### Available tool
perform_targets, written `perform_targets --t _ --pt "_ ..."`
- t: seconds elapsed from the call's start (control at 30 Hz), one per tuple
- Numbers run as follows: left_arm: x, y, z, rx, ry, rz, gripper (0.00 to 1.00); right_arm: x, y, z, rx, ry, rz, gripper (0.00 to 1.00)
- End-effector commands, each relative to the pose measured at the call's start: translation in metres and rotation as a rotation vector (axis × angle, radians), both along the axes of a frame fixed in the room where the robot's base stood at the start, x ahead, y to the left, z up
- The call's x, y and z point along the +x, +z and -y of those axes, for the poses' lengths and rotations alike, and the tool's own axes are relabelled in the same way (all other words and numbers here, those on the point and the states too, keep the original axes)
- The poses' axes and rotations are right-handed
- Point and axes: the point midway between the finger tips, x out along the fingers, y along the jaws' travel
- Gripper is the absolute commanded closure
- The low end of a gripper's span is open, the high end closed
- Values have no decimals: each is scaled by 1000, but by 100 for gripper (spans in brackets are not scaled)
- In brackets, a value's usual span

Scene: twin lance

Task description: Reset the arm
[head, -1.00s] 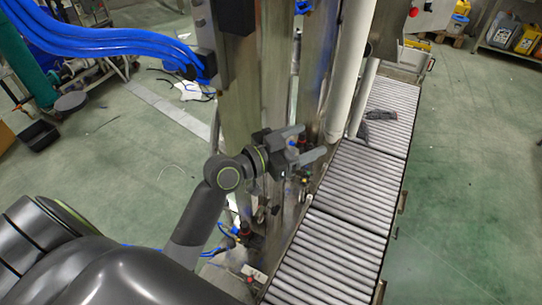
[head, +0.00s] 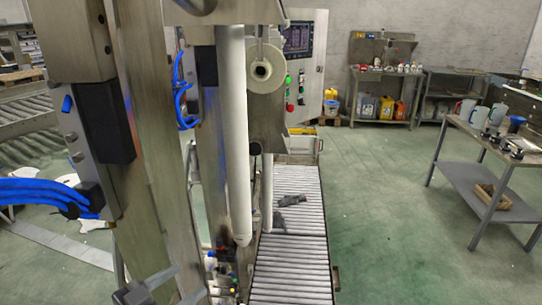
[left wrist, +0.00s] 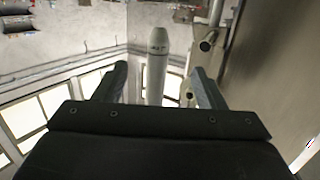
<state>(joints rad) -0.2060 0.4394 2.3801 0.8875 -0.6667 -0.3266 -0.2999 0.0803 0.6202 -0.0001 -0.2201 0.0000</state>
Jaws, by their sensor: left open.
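My left gripper (head: 180,288) shows at the bottom of the head view, partly cut off by the lower edge. It is beside the metal frame, left of the roller conveyor (head: 291,270). In the left wrist view its two fingers (left wrist: 158,88) stand wide apart, open and with nothing gripped. A white cylinder (left wrist: 156,68) shows between them, seemingly beyond the fingertips. My right gripper is not in view.
White upright tubes (head: 234,150) and metal posts (head: 150,160) stand close to the left gripper. A dark grey object (head: 292,200) lies on the conveyor. A control panel (head: 303,45) is behind. A table (head: 470,188) stands right; the green floor between is clear.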

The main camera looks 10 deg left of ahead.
Motion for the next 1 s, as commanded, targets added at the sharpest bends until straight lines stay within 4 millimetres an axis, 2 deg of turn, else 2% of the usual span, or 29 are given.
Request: perform_targets --t 0.17,0.3,0.4,0.6,0.73,0.8,1.0 --pt "-24 -60 -9 110 84 -219 36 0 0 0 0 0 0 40" --pt "-60 -115 -28 212 201 -461 36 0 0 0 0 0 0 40" --pt "-92 -147 -45 273 302 -632 36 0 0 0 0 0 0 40" --pt "-160 -187 -76 357 510 -940 36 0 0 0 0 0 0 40" --pt "-208 -200 -91 397 650 -1121 36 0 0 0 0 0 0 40" --pt "-195 -220 -93 397 633 -1113 36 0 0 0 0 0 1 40" --pt "-184 -273 -98 399 624 -1134 36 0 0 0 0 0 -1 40"
